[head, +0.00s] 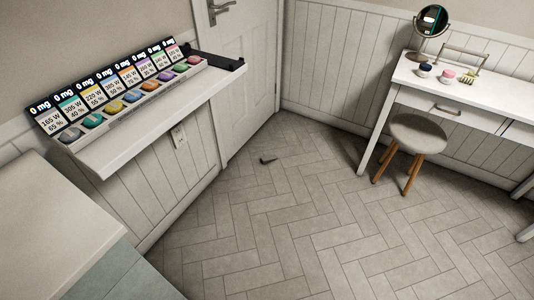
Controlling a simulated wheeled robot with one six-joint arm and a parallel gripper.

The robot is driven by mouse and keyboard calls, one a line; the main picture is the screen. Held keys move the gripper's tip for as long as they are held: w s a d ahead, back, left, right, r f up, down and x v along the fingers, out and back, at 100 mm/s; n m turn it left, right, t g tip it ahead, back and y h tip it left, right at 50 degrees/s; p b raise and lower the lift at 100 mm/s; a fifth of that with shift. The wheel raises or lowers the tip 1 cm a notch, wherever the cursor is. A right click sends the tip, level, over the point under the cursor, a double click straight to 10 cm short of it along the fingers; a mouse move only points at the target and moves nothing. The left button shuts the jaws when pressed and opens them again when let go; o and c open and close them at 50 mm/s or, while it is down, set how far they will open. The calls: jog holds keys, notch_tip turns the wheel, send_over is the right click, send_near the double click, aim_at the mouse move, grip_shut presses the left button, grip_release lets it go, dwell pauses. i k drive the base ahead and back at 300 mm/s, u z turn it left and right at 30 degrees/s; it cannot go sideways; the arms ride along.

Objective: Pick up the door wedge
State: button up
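A small dark door wedge (267,160) lies on the grey herringbone floor, a short way out from the white door (238,70). It shows as a small dark shape, and its finer details are too small to tell. Nothing touches it or covers it. My gripper is not in view.
A white wall shelf (150,127) with a row of coloured items and cards is at the left. A white vanity table (450,95) with a round mirror (432,20) and a stool (416,135) stands at the right. A counter (50,225) fills the lower left. The middle floor is clear.

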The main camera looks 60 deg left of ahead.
aim_at(265, 160)
jog(key=u, duration=0.3)
jog(key=i, duration=2)
jog(key=u, duration=1.15)
jog(key=i, duration=0.95)
jog(key=u, duration=1.6)
jog(key=i, duration=0.6)
jog(key=u, duration=0.65)
